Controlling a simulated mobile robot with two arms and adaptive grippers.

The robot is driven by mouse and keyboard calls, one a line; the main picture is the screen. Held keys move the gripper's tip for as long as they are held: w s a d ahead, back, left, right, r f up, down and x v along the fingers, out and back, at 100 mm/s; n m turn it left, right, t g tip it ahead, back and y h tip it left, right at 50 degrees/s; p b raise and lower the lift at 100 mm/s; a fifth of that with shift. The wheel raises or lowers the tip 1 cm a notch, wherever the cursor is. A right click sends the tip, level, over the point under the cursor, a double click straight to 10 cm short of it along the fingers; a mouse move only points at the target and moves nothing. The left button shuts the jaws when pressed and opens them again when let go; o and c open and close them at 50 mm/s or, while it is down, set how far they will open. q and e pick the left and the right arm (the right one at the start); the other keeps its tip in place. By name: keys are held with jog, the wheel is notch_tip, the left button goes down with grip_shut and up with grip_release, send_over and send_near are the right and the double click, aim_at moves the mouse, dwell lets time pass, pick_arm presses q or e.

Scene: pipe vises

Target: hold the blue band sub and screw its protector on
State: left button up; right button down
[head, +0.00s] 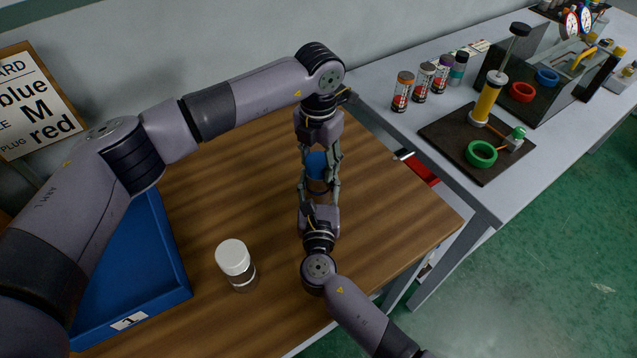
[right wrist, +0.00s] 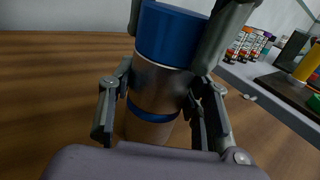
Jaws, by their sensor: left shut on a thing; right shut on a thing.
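The blue band sub (right wrist: 158,88) is a brownish metallic cylinder with a thin blue ring low on its body. It stands upright between my grippers over the wooden table. The blue protector (right wrist: 172,35) caps its top; it also shows in the head view (head: 316,164). My left gripper (head: 319,168) reaches in from the far side, its fingers shut on the protector. My right gripper (head: 319,188) comes from the near side, its fingers shut on the sub's body. Thread engagement is hidden under the protector. Whether the sub's foot touches the table is unclear.
A white-capped cylinder (head: 235,260) stands on the wooden table (head: 220,190) left of my right gripper. A blue tray (head: 172,250) labelled 1 lies at the left. A sign (head: 35,100) stands behind. A grey bench (head: 400,135) at the right holds several small bottles and a dark board (head: 450,135).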

pick_arm(q)
jog(key=o, duration=1.4)
jog(key=shift+c, duration=0.2)
notch_tip(320, 180, up, 12)
pick_arm(e)
jog(key=c, duration=0.8)
grip_release()
jog(key=shift+o, duration=0.2)
